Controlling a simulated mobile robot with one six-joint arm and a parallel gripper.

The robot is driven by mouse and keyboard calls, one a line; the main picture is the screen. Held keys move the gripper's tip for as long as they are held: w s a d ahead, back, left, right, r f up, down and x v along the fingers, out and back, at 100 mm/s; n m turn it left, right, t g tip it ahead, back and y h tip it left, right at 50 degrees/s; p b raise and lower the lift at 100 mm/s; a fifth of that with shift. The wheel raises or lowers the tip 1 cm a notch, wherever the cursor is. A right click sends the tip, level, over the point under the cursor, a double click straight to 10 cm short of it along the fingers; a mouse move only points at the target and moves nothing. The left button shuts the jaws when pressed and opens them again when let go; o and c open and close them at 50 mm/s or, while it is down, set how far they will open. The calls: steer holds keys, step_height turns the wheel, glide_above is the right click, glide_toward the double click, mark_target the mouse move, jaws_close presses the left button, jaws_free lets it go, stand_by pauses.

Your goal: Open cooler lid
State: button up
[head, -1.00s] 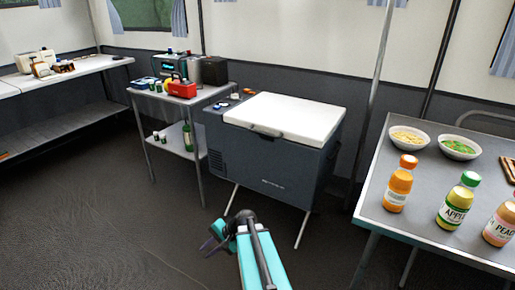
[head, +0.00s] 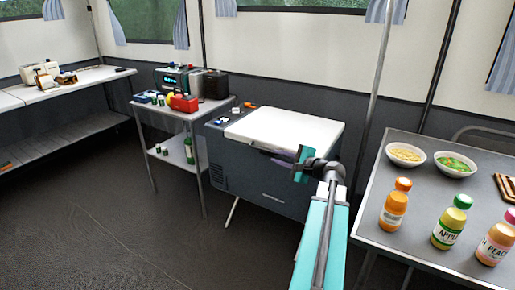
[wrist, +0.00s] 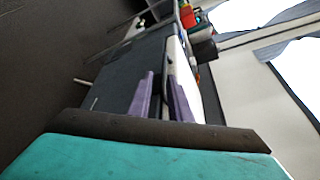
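The cooler (head: 250,180) is a dark grey box on legs in the middle of the head view. Its white lid (head: 285,128) lies closed. My gripper (head: 277,156) is at the front edge of the lid, right of centre, and partly hides that edge. In the wrist view my gripper's two purple fingers (wrist: 164,98) stand apart with a gap between them. The white lid edge (wrist: 182,70) and a dark handle strip (wrist: 168,65) lie just beyond the fingertips. I cannot tell whether the fingers touch the handle.
A table (head: 375,205) with bowls and several bottles stands close on the right of my arm. The floor (head: 110,225) at front left is clear.

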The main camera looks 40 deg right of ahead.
mark_target(261, 149)
steer(key=shift+s+d+r, duration=0.25)
steer(key=shift+d+r, duration=0.05)
steer(key=shift+r, duration=0.15)
steer(key=shift+w, duration=0.1)
steer(key=b+x, duration=0.3)
steer(key=x, duration=1)
steer(key=shift+w+f, duration=0.1)
steer(key=shift+w, duration=0.15)
